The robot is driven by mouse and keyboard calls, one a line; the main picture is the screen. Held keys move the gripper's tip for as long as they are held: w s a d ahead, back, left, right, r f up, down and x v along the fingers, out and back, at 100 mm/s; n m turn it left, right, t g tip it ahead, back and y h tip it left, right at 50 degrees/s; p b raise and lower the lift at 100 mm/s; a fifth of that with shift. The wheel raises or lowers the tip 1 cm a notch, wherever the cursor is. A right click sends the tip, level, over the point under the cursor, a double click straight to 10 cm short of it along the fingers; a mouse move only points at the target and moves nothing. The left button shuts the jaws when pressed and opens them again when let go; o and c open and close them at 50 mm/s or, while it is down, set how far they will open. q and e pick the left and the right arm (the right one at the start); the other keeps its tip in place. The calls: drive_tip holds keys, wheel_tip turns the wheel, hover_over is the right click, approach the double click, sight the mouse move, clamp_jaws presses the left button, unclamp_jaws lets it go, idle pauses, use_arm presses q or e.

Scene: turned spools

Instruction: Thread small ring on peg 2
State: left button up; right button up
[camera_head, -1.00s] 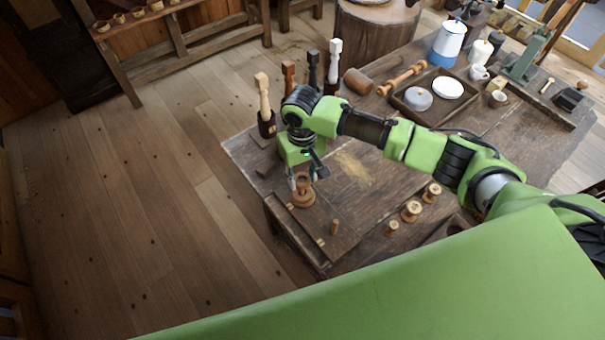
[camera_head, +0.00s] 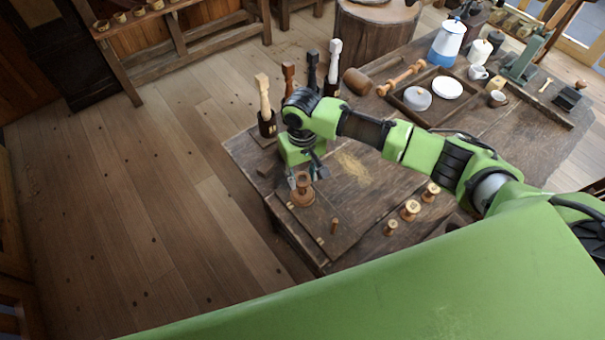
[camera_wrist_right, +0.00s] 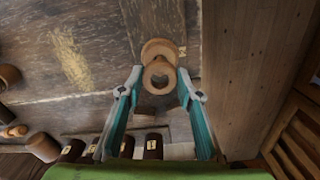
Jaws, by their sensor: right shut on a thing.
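My right gripper (camera_head: 302,181) reaches down over the near left part of the workbench. It is shut on a small wooden ring (camera_wrist_right: 160,76), which sits between the fingertips in the wrist view. Just beyond it in that view is a wider wooden disc or ring (camera_wrist_right: 158,47), which also shows low on the board in the head view (camera_head: 303,198). The small ring overlaps it, so I cannot tell whether they touch or whether a peg passes through. A bare short peg (camera_head: 334,226) stands nearby. My left gripper is not in view.
Several turned spools (camera_head: 410,210) stand on the bench to the right. Tall dark-based turned pieces (camera_head: 266,120) stand behind my right gripper. A tray (camera_head: 408,108) with a white round piece lies farther back. The bench edge drops to the floor at left.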

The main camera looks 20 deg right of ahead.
drive_tip(key=shift+f+b, duration=0.35)
drive_tip(key=shift+f, duration=0.65)
idle(0.3)
drive_tip(key=shift+f, duration=0.7)
idle(0.5)
drive_tip(key=o, duration=0.9)
drive_tip(key=shift+c, duration=0.2)
drive_tip(key=o, duration=0.5)
drive_tip(key=shift+o, duration=0.2)
drive_tip(key=shift+r, duration=0.1)
